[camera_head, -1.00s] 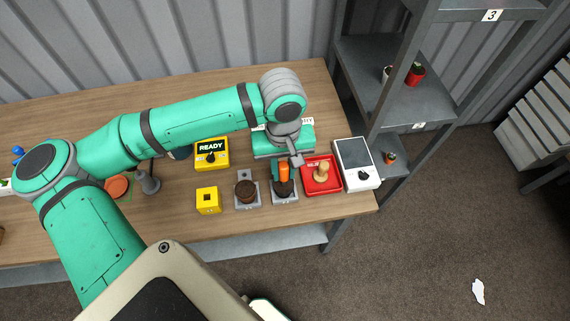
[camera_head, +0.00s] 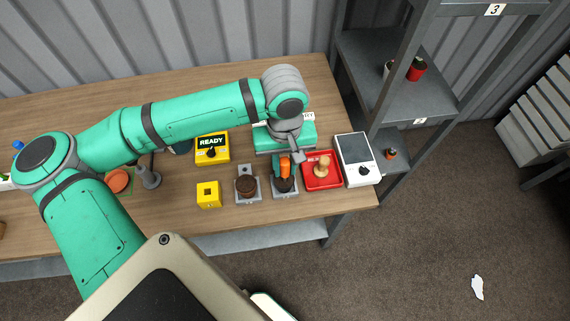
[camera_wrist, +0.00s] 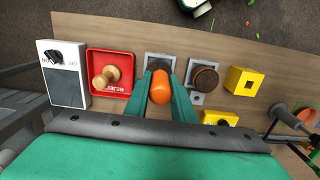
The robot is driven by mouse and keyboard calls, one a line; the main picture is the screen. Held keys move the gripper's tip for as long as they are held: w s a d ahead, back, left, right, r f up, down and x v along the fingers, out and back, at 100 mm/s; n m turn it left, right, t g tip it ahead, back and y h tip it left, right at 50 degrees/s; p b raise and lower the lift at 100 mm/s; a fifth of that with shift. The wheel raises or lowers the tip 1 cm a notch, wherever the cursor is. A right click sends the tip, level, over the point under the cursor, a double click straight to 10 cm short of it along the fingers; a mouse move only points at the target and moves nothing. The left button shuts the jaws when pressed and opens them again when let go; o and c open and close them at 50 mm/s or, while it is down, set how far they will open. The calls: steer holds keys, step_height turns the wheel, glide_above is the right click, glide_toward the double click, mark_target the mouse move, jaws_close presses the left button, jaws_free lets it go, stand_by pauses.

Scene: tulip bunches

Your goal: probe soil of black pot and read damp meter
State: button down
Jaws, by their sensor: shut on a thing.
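A dark pot (camera_head: 284,187) stands on a grey base beneath my gripper, and its soil is mostly hidden. My gripper (camera_head: 286,160) is shut on an orange probe handle (camera_head: 284,168), held upright over this pot. In the wrist view, my green fingers (camera_wrist: 161,88) close on both sides of the rounded orange handle (camera_wrist: 160,93). The probe's tip is hidden, so I cannot tell how deep it reaches.
A brown pot (camera_head: 246,187) on a grey base stands close to the left. A red tray (camera_head: 335,183) with a wooden-handled stamp is close to the right, then a white device (camera_head: 356,160) with a dark screen. A grey shelf (camera_head: 400,97) stands beyond the table's right end.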

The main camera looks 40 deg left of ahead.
steer(key=shift+w+f, duration=0.1)
steer(key=shift+f, duration=0.5)
stand_by(1.1)
steer(key=shift+f, duration=0.1)
stand_by(0.4)
steer(key=shift+a+r, duration=0.1)
steer(key=shift+r, duration=3.45)
